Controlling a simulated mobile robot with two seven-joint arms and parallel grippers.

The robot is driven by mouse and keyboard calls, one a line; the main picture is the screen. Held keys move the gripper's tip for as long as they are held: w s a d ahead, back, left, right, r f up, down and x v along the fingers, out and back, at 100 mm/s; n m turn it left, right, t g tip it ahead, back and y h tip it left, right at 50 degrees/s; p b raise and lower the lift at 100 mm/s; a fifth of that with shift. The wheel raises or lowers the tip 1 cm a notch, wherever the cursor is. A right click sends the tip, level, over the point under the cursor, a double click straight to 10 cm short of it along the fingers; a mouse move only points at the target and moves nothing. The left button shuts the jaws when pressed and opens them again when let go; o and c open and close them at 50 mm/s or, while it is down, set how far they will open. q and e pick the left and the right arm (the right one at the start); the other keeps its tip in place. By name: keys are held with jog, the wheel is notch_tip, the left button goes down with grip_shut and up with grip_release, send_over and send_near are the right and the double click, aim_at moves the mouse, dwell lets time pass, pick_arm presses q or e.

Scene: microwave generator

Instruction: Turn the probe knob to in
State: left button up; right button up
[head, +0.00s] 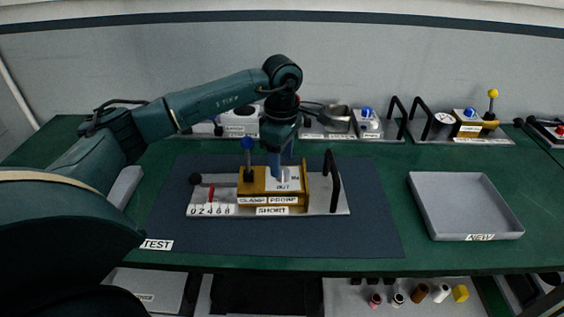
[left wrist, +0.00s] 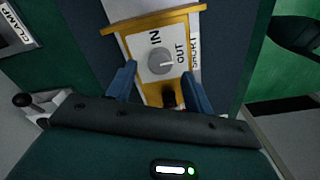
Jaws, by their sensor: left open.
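The probe knob (left wrist: 160,61) is a round grey knob on the yellow-edged block (left wrist: 123,44). Its pale pointer line points toward the OUT label (left wrist: 180,52); the IN label (left wrist: 155,38) is above. My left gripper (left wrist: 158,70) is open, with a blue finger on either side of the knob; I cannot tell whether they touch it. In the head view the left gripper (head: 283,168) points down over the block (head: 250,187), which carries CLAMP, PROBE and SHORT labels; the fingers largely hide the knob there. My right gripper is not in view.
A grey NEW tray (head: 465,205) lies farther right. Several fixtures line the bench's back edge. The dark mat (head: 370,235) is clear in front.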

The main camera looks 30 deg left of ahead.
aim_at(283, 174)
pick_arm(q)
jog(key=shift+f, duration=1.3)
jog(key=shift+c, duration=0.3)
jog(key=c, duration=0.9)
